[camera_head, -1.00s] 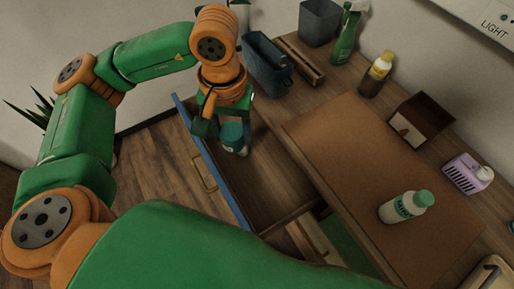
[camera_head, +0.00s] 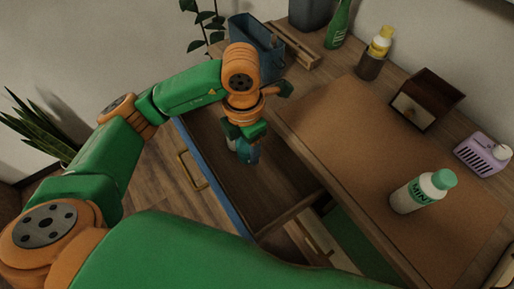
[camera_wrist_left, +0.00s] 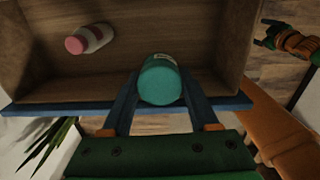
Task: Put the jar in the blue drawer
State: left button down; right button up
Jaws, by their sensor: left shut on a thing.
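My left gripper (camera_head: 243,143) is shut on a teal jar (camera_head: 249,156) and holds it at the open blue-fronted drawer (camera_head: 215,178). In the left wrist view the jar (camera_wrist_left: 161,82) is between the two fingers, near the blue front edge (camera_wrist_left: 60,108) of the drawer. The jar overlaps the drawer's inside in that view; its height above the floor I cannot tell. A bottle with a pink cap (camera_wrist_left: 90,39) lies in the drawer, to the left of the jar. My right gripper (camera_wrist_left: 267,34) shows small and dark at the right of the left wrist view.
A blue-grey bin (camera_head: 257,47) stands at the back.

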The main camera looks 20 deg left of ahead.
pick_arm(q)
jog(key=shift+d+f+n, duration=0.1)
jog(key=shift+f+n, duration=0.45)
jog(key=shift+n, duration=0.35)
jog(key=b, duration=0.5)
send_near(250, 184)
notch_tip(250, 184, down, 6)
jog(key=shift+r, duration=0.2)
jog(key=shift+f+b, duration=0.2)
jog(key=shift+b, duration=0.1)
jog(key=shift+c, duration=0.8)
grip_release()
jog(key=shift+r, duration=0.1)
